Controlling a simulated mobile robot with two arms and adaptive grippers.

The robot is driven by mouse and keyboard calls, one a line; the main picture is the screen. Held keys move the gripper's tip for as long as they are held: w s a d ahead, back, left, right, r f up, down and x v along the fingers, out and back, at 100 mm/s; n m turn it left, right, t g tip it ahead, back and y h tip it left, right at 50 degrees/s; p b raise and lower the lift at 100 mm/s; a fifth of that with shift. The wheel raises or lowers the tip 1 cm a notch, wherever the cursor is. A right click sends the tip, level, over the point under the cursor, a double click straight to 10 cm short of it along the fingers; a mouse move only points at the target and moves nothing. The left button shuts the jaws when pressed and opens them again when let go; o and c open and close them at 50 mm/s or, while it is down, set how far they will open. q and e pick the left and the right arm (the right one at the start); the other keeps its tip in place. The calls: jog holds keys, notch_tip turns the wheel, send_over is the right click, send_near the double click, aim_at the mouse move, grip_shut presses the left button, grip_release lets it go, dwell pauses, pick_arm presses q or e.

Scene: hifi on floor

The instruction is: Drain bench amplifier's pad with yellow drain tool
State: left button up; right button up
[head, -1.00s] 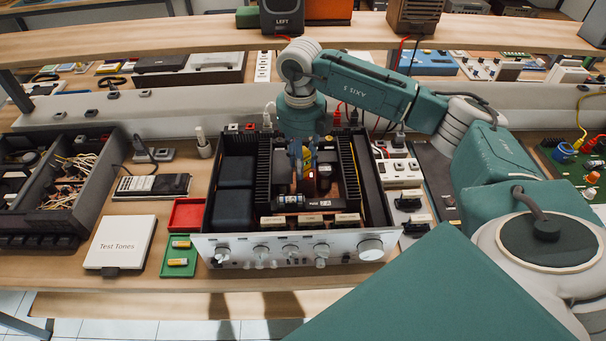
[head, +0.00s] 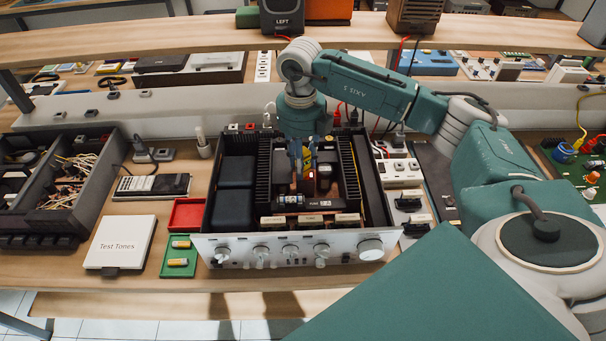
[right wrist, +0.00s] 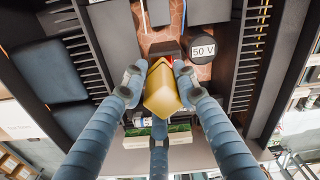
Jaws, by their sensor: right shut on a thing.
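The open amplifier (head: 222,244) sits on the bench with its silver knob panel toward me. My right gripper (head: 303,178) reaches down into its middle bay between the black finned heat sinks. It is shut on the yellow drain tool (right wrist: 163,92), which points down into the bay in the right wrist view. Fingers hide part of the tool in the head view. A black round capacitor marked 50 V (right wrist: 201,50) stands beside the tool. A red-lit part shows just past the tool's tip. The pad is hidden, and I cannot tell whether the tip touches anything. My left gripper is not in view.
Left of the amplifier are a red tray (head: 187,214), a green tray (head: 166,263) with batteries, a Test Tones case (head: 121,243), a remote (head: 151,186) and an open dark chassis (head: 62,225). A white power strip (head: 399,172) stands close on the right.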

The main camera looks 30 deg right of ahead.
jog(key=shift+r+p, duration=2.6)
jog(key=shift+r, duration=1.4)
